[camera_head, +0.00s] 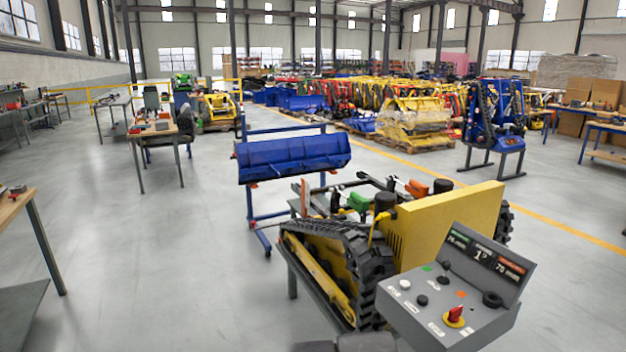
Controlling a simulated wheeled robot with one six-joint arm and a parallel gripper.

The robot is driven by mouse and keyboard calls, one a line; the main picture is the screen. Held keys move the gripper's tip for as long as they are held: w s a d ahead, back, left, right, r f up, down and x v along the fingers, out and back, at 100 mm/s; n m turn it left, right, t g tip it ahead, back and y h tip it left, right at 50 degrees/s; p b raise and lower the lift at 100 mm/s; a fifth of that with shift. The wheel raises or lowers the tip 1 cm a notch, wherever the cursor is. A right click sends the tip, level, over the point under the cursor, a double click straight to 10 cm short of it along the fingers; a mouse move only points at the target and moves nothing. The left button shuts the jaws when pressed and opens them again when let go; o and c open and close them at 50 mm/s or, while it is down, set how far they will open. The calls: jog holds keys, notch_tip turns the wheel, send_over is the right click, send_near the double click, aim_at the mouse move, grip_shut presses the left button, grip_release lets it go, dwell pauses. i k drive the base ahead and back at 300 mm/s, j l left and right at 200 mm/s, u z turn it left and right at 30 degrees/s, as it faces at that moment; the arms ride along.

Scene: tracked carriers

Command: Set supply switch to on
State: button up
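A grey control panel (440,318) with a sloped face stands at the lower right, beside a yellow tracked carrier. A red rotary switch handle (455,313) on a yellow round base sits near the panel's front edge. It looks like the supply switch, but its label and exact setting are too small to read. A raised display (484,256) at the panel's back is lit, with green, white and red fields. My gripper cannot be made out; only dark grey shapes, perhaps mine, show at the bottom edge, left of the panel.
Several small buttons and a black knob (492,299) share the panel face. The tracked carrier (440,230) stands on a bench directly behind the panel. A blue bucket (293,157) on a stand is beyond it. A wooden table (14,205) is at left; open floor lies between.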

aim_at(454, 314)
jog(key=k, duration=0.2)
jog(key=i+l+z, duration=0.4)
jog(key=i+l, duration=0.35)
jog(key=i, duration=0.1)
